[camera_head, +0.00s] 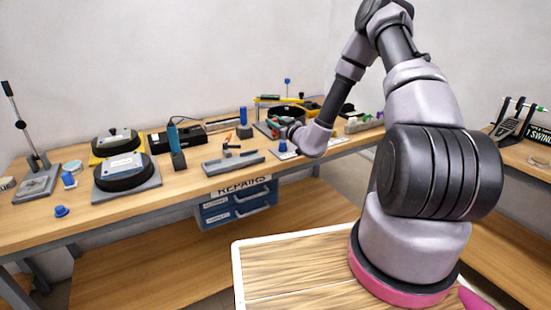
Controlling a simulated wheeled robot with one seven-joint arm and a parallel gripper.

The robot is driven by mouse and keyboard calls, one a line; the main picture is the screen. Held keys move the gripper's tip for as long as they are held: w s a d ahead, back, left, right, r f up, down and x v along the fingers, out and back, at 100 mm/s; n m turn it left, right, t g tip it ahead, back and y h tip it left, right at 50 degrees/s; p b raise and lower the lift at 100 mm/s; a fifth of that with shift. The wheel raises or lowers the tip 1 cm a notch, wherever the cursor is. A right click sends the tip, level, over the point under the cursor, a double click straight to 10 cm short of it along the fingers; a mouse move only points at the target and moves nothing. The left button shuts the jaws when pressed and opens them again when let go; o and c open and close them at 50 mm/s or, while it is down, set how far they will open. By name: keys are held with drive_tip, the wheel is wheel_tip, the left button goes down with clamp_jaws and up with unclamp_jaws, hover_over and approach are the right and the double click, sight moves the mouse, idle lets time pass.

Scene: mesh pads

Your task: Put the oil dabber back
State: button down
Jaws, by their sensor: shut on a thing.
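My gripper (276,125) is over the back right part of the long workbench (130,222), beside a round black tray (293,111). It is small and dark in this view, with touches of red and teal at its jaws. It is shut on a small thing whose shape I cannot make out. I cannot tell for sure whether this is the oil dabber. A small blue piece (282,146) stands on a grey plate just below the gripper. A blue pot (68,180) and a loose blue cap (62,211) are at the bench's left end.
Two black round pads (124,173) (117,142) on bases, a dark stand holding a blue bottle (174,138), a grey tray (233,163) and a blue cylinder (243,117) crowd the bench. Blue drawers (235,205) hang below its front edge. The front left bench top is partly clear.

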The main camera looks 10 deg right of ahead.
wheel_tip(320, 180, down, 10)
drive_tip(key=shift+r, duration=0.2)
idle(0.5)
drive_tip(key=shift+f, duration=0.2)
drive_tip(key=c, duration=0.7)
unclamp_jaws()
drive_tip(key=shift+o, duration=0.2)
drive_tip(key=shift+a, duration=0.1)
